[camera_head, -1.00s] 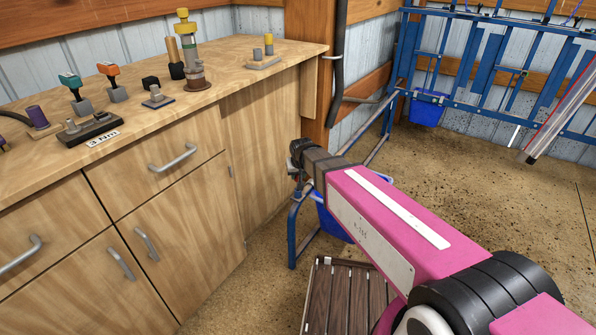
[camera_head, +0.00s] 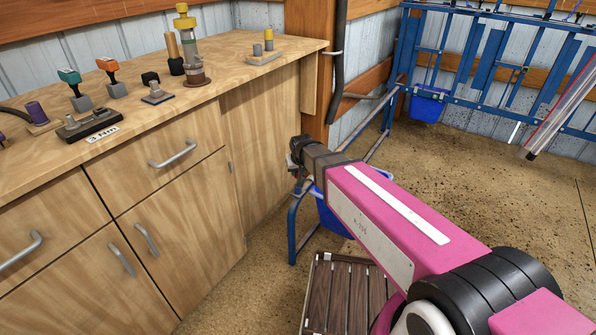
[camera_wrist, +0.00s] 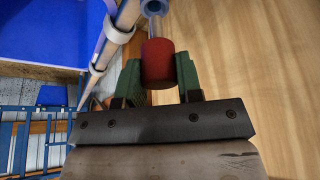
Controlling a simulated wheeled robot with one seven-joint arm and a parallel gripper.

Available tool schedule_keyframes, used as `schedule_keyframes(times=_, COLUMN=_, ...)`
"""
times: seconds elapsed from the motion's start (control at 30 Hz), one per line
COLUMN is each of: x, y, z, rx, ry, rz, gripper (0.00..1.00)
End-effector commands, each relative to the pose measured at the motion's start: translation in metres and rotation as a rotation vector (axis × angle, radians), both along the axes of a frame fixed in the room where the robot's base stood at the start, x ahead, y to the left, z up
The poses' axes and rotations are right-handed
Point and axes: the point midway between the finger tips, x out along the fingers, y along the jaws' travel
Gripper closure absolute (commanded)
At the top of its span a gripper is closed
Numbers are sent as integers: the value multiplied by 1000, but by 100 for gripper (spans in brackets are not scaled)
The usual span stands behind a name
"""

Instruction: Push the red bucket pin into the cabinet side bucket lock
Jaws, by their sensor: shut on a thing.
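The red bucket pin (camera_wrist: 157,64) is between the green fingers of my gripper (camera_wrist: 158,84) in the wrist view, and the fingers are shut on it. A grey metal rod (camera_wrist: 153,22) runs on from the far end of the red part, close to a pale pipe (camera_wrist: 112,38). I cannot tell how deep the pin sits in the lock. In the head view my arm ends beside the blue frame at the cabinet's (camera_head: 256,150) end, and it hides the pin and lock. The blue bucket (camera_head: 333,218) hangs under my arm; it also shows in the wrist view (camera_wrist: 38,30).
The wooden cabinet with drawers stands at left, with knobs, levers and a yellow-topped valve (camera_head: 186,45) on its top. A slatted wooden platform (camera_head: 345,295) lies below my arm. A blue rack (camera_head: 490,65) with another bucket (camera_head: 427,104) stands at the back. Open floor lies at right.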

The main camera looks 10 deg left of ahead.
Motion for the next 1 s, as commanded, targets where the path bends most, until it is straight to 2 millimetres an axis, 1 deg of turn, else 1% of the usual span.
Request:
schedule_keyframes(times=0.27, x=0, y=0, z=-2, rx=0, ry=0, rz=0, gripper=100)
schedule_keyframes(times=1.0, x=0, y=0, z=-21, rx=0, ry=-1, rz=0, gripper=100)
